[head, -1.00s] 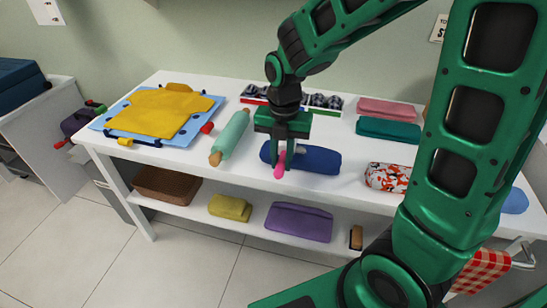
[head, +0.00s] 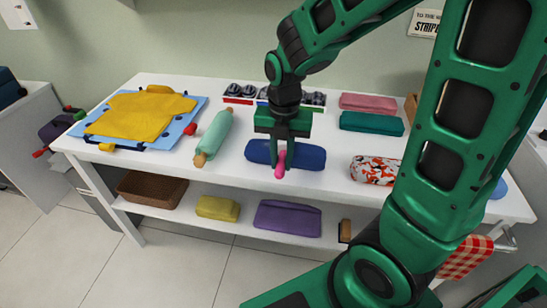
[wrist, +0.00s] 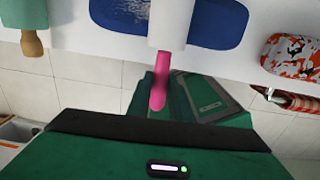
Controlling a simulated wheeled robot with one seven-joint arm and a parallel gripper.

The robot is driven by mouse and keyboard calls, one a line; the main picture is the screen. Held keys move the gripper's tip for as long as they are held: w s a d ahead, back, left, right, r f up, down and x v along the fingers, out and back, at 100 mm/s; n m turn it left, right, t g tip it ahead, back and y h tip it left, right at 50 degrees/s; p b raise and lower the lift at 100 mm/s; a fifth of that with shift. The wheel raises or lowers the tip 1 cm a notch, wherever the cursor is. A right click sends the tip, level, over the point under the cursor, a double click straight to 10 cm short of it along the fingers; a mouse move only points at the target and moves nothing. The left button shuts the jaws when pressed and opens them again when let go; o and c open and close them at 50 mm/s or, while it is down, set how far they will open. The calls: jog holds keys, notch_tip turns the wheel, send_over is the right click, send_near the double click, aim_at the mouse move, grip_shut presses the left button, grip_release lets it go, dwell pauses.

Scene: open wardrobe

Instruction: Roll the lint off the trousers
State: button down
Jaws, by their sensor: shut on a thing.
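The folded blue garment, apparently the trousers (head: 308,158), lies near the front of the white table. In the wrist view, pale specks show on the blue cloth (wrist: 125,14) left of the roller. My gripper (head: 283,152) points down over the garment and is shut on the pink handle of the lint roller (head: 280,173). The roller's pink handle (wrist: 162,88) and white roll show in the wrist view, with the roll over the blue cloth. I cannot tell whether the roll touches it.
A mint rolling pin (head: 214,138) lies to the left, beside a yellow shirt (head: 140,115) on a blue board. Pink (head: 368,102) and teal (head: 371,123) folded cloths lie behind right. A patterned roll (head: 372,170) is to the right. A divided box (head: 240,94) stands behind.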

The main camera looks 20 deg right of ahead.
jog(key=shift+s+d, duration=0.8)
jog(key=shift+d, duration=0.4)
jog(key=shift+s+d, duration=0.85)
jog(key=shift+d, duration=0.3)
jog(key=shift+s+d, duration=0.8)
jog(key=shift+d, duration=0.4)
jog(key=w+a, duration=0.5)
jog(key=a, duration=0.3)
jog(key=shift+w+a, duration=0.15)
jog(key=shift+w, duration=0.2)
jog(key=shift+a, duration=0.1)
jog(key=shift+w+a, duration=0.7)
jog(key=shift+a, duration=0.3)
jog(key=shift+w+a, duration=0.7)
jog(key=shift+a, duration=0.3)
jog(key=shift+w+a+f, duration=0.15)
jog(key=shift+w+a, duration=0.5)
jog(key=shift+a, duration=0.35)
notch_tip(320, 180, up, 8)
